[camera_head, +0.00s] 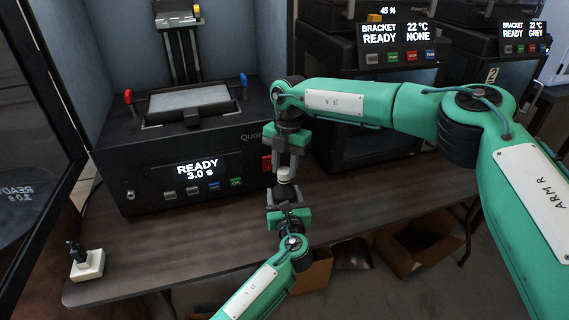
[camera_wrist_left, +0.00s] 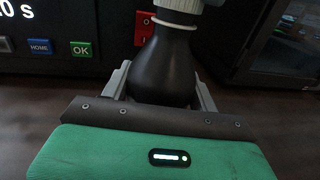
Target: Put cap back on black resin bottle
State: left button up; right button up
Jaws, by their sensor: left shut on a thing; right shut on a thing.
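The black resin bottle (camera_wrist_left: 165,65) stands upright in the left wrist view, between the grey fingers of my left gripper (camera_wrist_left: 162,88), which is shut on it. In the head view my left gripper (camera_head: 286,205) holds it above the table's front part. The white ribbed cap (camera_wrist_left: 178,5) is at the bottle's top, just above a white neck ring (camera_wrist_left: 174,22). It also shows in the head view (camera_head: 284,174). My right gripper (camera_head: 285,163) points down from above and is shut on the cap. I cannot tell whether the cap is seated on the neck.
A black resin printer (camera_head: 150,165) stands behind on the left of the brown table (camera_head: 190,250). More printers (camera_head: 370,110) stand at the back right. A white block with a black top (camera_head: 87,264) sits at the table's left end. Cardboard boxes (camera_head: 425,240) are on the floor.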

pick_arm(q)
grip_shut()
pick_arm(e)
jog(key=shift+f, duration=0.1)
jog(key=m, duration=0.4)
jog(key=shift+d+m+y, duration=0.1)
jog(key=shift+m+y, duration=0.2)
jog(key=m+t, duration=0.1)
jog(key=m, duration=0.4)
jog(key=shift+m, duration=0.3)
jog(key=m+t, duration=0.1)
jog(key=m, duration=0.3)
jog(key=shift+s, duration=0.1)
jog(key=shift+s+m, duration=0.1)
jog(key=shift+m, duration=0.6)
pick_arm(q)
jog(key=shift+d, duration=0.1)
pick_arm(e)
jog(key=shift+s+a+f+m, duration=0.15)
jog(key=shift+s+a+m, duration=0.35)
jog(key=shift+m, duration=0.4)
jog(key=shift+a+m, duration=0.1)
jog(key=shift+m, duration=0.2)
jog(key=shift+w+m, duration=0.1)
jog(key=shift+m, duration=0.3)
jog(key=shift+w+d+m+t, duration=0.25)
jog(key=shift+d+m+t, duration=0.05)
jog(key=shift+d, duration=0.1)
